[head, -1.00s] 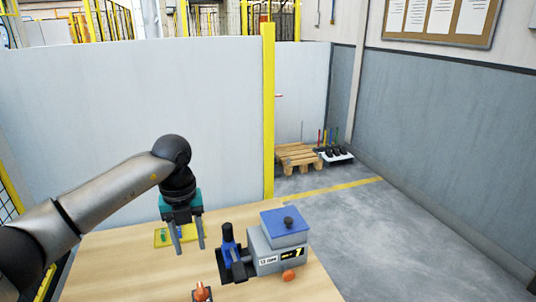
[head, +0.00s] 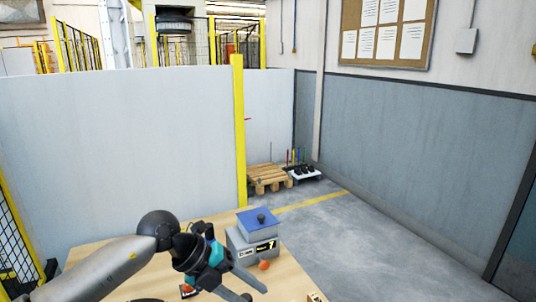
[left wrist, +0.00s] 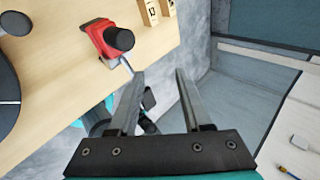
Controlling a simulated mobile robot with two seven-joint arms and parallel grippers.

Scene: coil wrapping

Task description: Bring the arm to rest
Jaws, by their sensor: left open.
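My left gripper (head: 247,292) is open and empty, low in the head view, above the wooden table near its front part. In the left wrist view its two fingers (left wrist: 158,92) stand apart with nothing between them, pointing past the table edge toward the floor and grey wall. My left arm comes in from the lower left in the head view. My right gripper is not in view.
A grey machine with a blue lid (head: 254,243) stands on the wooden table (head: 90,254). In the left wrist view a red tool with a black knob (left wrist: 108,39) lies near the table edge beside small numbered wooden blocks (left wrist: 149,12). A pallet (head: 270,178) stands on the floor behind.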

